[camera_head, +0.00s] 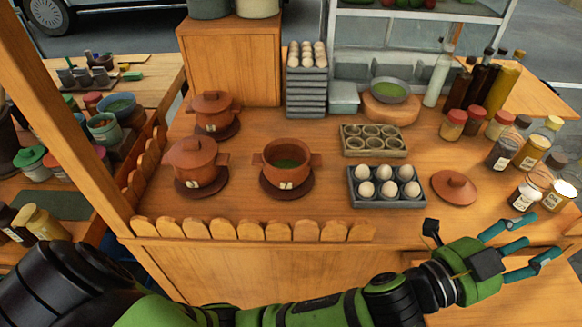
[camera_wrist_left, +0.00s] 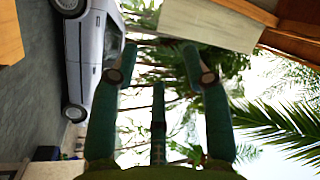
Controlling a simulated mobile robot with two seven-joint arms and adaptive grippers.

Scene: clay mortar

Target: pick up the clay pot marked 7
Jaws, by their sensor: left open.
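Three brown clay pots stand on dark round saucers on the wooden counter. The back pot (camera_head: 212,112) and the front left pot (camera_head: 194,164) have lids on. The front middle pot (camera_head: 286,165) is open with green contents, and a loose clay lid (camera_head: 454,187) lies farther right. Each pot has a small pale label; the numbers are too small to read, so I cannot tell which is 7. My left gripper (camera_head: 541,237) is open and empty at the right front, far from the pots. In the wrist view its spread fingers (camera_wrist_left: 160,62) have nothing between them. My right gripper is not in view.
An egg tray (camera_head: 387,201) and a cup tray (camera_head: 374,153) stand right of the pots. Bottles and jars (camera_head: 505,150) crowd the right side, near my left gripper. A low scalloped wooden fence (camera_head: 250,231) edges the counter's front left.

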